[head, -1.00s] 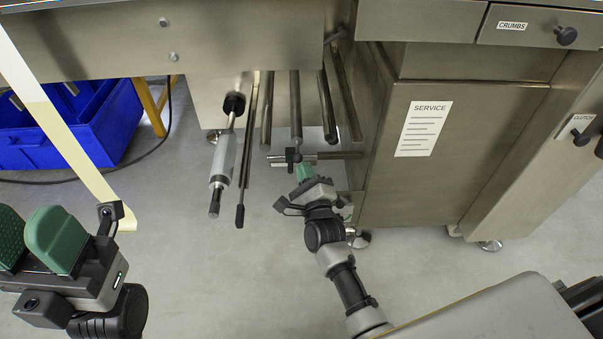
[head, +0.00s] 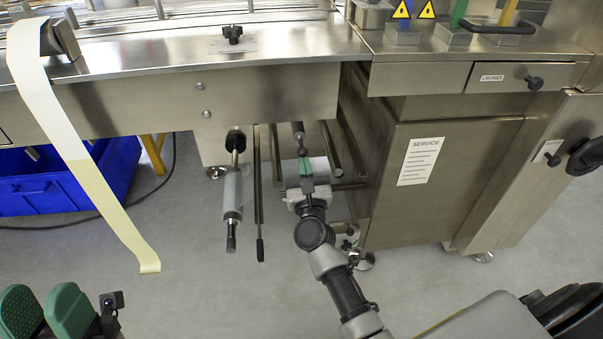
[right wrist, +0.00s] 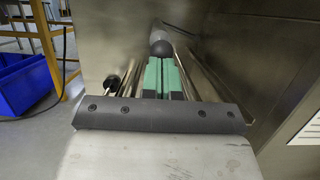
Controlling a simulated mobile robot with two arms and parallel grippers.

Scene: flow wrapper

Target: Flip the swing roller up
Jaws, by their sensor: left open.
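My right gripper (head: 305,167) is under the machine at the ball end. Its green fingers lie side by side, closed, with nothing visible between them; whether they touch the bar is unclear. My left gripper (head: 45,311) is open and empty at the lower left, far from the machine.
A pale film strip (head: 85,165) hangs at left, before a blue crate (head: 65,185).

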